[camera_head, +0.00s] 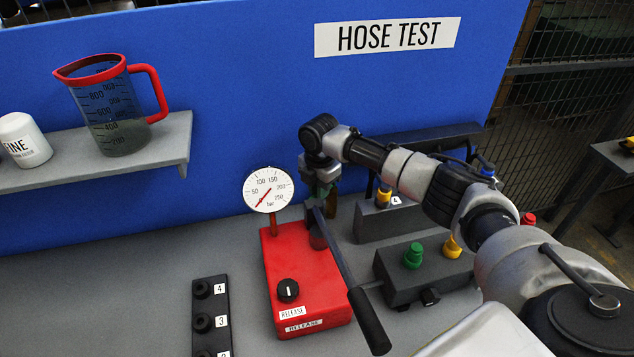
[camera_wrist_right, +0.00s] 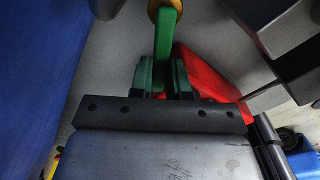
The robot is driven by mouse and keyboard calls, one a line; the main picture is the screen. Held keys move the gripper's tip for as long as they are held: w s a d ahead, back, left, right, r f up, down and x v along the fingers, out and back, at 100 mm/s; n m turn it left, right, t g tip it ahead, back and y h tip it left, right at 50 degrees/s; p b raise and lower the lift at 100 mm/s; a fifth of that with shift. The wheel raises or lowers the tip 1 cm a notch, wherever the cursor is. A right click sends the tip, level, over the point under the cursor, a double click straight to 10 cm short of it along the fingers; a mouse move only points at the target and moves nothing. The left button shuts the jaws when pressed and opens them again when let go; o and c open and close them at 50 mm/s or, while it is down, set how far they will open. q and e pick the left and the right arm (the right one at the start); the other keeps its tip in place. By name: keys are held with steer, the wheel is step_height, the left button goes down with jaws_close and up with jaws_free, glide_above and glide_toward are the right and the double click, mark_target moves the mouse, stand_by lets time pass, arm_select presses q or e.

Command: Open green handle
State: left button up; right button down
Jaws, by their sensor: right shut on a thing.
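The green handle (camera_wrist_right: 164,38) shows in the right wrist view as a green bar running up from between my fingers to a yellow-gold fitting (camera_wrist_right: 166,8). My right gripper (camera_wrist_right: 163,78) is shut on this handle, with one dark green finger on each side. In the head view my right gripper (camera_head: 322,190) points down behind the red pump, near the blue panel. There my wrist and the pump lever mostly hide the handle, and its angle is hard to tell. My left gripper is not in view.
A red pump (camera_head: 300,270) with a gauge (camera_head: 268,190) and a black-gripped lever (camera_head: 345,265) stands in front of my gripper. Grey blocks with green and yellow fittings (camera_head: 413,256) are to the right. A numbered black strip (camera_head: 211,318) lies left. A measuring jug (camera_head: 112,110) stands on the shelf (camera_head: 165,150).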

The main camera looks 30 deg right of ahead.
steer(key=shift+s+r+n, duration=0.1)
steer(key=shift+s+n, duration=0.1)
steer(key=shift+n, duration=0.3)
steer(key=c, duration=1.1)
jaws_free()
steer(key=shift+d, duration=0.1)
step_height(320, 180, up, 11)
steer(key=shift+f+b, duration=0.1)
steer(key=shift+b, duration=0.9)
